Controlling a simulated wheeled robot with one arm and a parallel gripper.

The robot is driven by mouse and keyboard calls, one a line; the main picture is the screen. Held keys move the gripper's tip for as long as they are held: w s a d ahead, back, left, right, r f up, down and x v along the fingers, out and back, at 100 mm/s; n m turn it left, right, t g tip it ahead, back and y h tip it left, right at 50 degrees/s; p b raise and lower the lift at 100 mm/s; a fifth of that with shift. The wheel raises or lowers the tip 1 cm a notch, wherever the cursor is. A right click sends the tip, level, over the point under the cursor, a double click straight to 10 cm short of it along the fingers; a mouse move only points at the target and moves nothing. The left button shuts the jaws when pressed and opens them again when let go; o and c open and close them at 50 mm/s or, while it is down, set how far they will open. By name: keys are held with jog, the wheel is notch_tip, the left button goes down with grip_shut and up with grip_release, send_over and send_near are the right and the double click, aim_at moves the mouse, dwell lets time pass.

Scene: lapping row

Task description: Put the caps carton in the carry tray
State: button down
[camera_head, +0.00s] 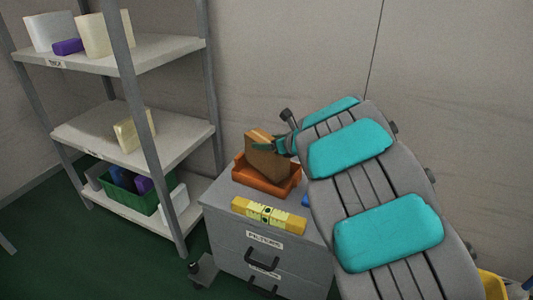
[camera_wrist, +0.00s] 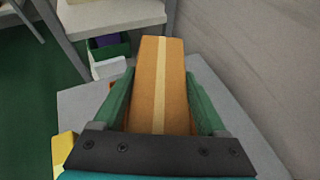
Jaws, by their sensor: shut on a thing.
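The caps carton (camera_head: 266,164) is a brown box with a pale tape strip; it fills the middle of the wrist view (camera_wrist: 160,85). My gripper (camera_head: 268,145) is shut on it, with one green finger on each side in the wrist view. The carton is tilted and over the orange-brown carry tray (camera_head: 263,185), which sits on top of a grey drawer cabinet. The carton's lower end overlaps the tray in the head view; I cannot tell whether it touches the tray floor. The carton hides most of the tray's inside.
A yellow level-like bar (camera_head: 269,215) lies along the front of the grey cabinet (camera_head: 240,241) top. A blue item (camera_head: 305,201) shows partly behind my arm. A shelf rack (camera_head: 140,140) with boxes and a green crate (camera_head: 128,196) stands left. A wall is close behind.

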jog(key=shift+f, duration=1.7)
jog(key=shift+f+b, duration=0.15)
jog(key=shift+b, duration=0.2)
grip_release()
jog(key=shift+r+p, duration=0.2)
jog(key=shift+p, duration=0.15)
jog(key=shift+s+d, duration=0.2)
jog(key=b+v, duration=0.1)
jog(key=v, duration=1)
jog(key=shift+s, duration=0.2)
jog(key=shift+d+r, duration=0.1)
